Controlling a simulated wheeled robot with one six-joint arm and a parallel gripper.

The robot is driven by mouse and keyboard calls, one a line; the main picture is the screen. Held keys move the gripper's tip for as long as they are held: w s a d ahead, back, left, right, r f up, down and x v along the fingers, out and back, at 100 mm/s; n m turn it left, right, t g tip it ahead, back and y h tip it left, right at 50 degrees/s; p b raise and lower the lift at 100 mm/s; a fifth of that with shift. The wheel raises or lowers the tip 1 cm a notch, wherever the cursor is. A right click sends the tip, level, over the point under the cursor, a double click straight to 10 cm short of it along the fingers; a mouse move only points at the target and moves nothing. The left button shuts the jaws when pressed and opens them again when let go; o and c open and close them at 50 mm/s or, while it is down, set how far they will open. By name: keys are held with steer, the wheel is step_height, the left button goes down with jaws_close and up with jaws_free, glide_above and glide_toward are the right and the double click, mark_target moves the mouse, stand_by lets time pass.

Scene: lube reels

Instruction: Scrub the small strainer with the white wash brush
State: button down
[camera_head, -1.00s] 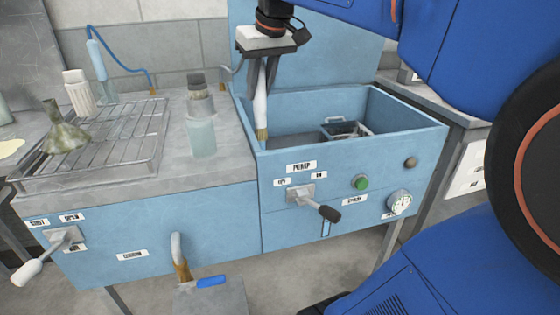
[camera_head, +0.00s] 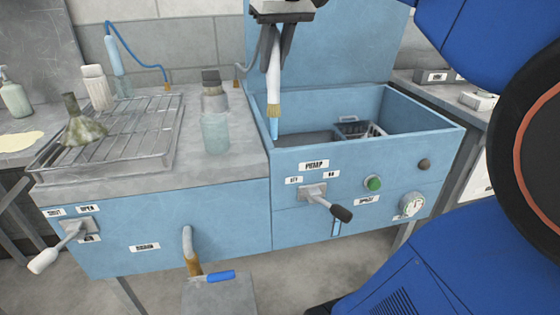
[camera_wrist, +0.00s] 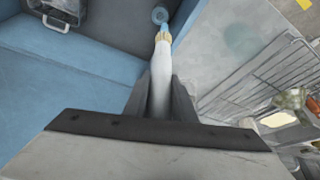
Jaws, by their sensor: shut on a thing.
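My gripper (camera_head: 274,60) is shut on the white wash brush (camera_head: 273,82), which hangs bristles down over the left end of the blue wash basin (camera_head: 420,137). In the wrist view the brush (camera_wrist: 160,78) runs forward between my gripper's fingers (camera_wrist: 160,97), its yellowish bristles at the far end. A small grey basket-like thing with a handle (camera_head: 360,128), which looks like the strainer, sits inside the basin, right of the brush and apart from it. It also shows in the wrist view (camera_wrist: 62,12), at upper left.
A light blue nozzle-like piece (camera_head: 273,128) shows just below the bristles. A clear bottle (camera_head: 215,132) stands on the counter left of the basin. A wire rack (camera_head: 120,140) holds a funnel (camera_head: 82,130). The basin's front has a pump lever (camera_head: 328,203).

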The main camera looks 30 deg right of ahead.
steer(key=shift+r, duration=3.15)
steer(key=s+d, duration=0.3)
steer(key=d, duration=0.6)
steer(key=s+d, duration=0.4)
steer(key=d, duration=0.5)
steer(key=s+d, duration=0.3)
steer(key=d, duration=0.6)
steer(key=shift+s+d, duration=0.25)
steer(key=shift+d, duration=0.15)
steer(key=shift+r, duration=0.25)
steer(key=w+a, duration=0.5)
steer(key=a, duration=0.8)
steer(key=w+a, duration=0.5)
steer(key=a, duration=0.8)
steer(key=shift+a, duration=0.15)
